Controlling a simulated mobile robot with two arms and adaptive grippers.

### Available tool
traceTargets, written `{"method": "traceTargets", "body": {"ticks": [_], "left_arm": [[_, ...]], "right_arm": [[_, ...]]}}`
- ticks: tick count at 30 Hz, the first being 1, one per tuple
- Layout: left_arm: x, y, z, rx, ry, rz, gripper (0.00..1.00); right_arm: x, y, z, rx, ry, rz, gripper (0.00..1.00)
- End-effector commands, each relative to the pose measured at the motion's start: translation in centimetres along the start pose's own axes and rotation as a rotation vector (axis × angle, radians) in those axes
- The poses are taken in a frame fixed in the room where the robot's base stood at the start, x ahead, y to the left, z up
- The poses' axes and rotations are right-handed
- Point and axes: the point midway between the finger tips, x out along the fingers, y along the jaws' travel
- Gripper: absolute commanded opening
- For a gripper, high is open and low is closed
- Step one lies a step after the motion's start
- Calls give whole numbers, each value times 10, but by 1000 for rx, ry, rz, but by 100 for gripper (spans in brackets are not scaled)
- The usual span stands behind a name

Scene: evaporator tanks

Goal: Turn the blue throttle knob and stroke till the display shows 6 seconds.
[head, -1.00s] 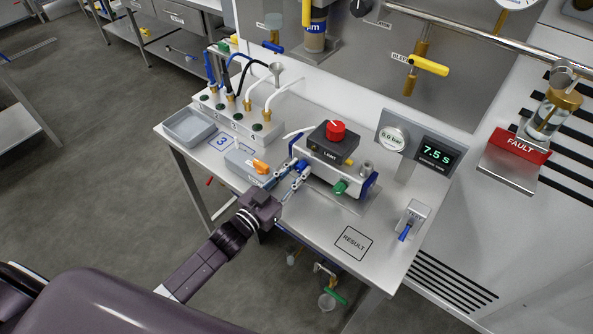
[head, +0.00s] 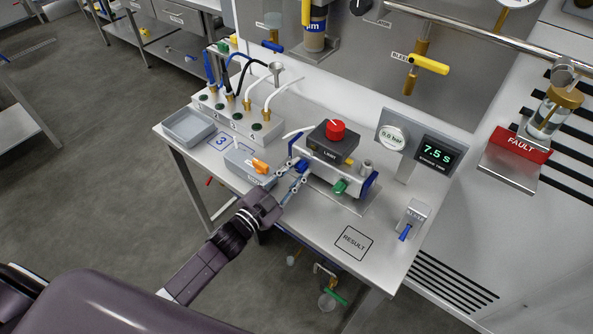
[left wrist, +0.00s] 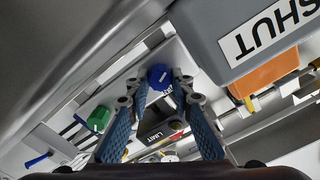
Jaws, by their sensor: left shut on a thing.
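The blue throttle knob (left wrist: 158,77), with a white line on its face, sits on the near left end of the cylinder unit (head: 330,175) and shows between my fingertips in the left wrist view. My left gripper (head: 298,173) is shut on the knob; its fingers also show in the left wrist view (left wrist: 157,88). In the head view the fingers largely hide the knob. The display (head: 436,153) reads 7.5 s. The gauge (head: 393,139) beside it appears to read 0.0 bar. My right gripper is not in view.
A LIMIT box with a red knob (head: 335,130) tops the unit. A green knob (head: 340,187) is at its right end. A grey box with an orange part (head: 261,166) stands close left of my fingers. A blue lever (head: 405,232) stands at right. The RESULT square (head: 353,243) is clear.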

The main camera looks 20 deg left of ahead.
Motion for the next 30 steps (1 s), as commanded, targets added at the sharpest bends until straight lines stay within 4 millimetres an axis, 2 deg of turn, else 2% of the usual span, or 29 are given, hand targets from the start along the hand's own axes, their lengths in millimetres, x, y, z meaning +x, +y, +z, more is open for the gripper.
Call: {"method": "traceTargets", "body": {"ticks": [9,10,11,23,26,30], "left_arm": [[0,0,0,0,-1,1,0],[0,0,0,0,-1,1,24],[0,0,0,0,-1,1,28],[-6,1,1,0,-1,1,29],[-18,1,1,0,-2,1,29],[-44,1,2,0,-4,2,29]], "right_arm": [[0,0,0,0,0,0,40],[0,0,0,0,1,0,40],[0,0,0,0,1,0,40],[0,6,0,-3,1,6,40],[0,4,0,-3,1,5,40],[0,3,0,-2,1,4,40]]}}
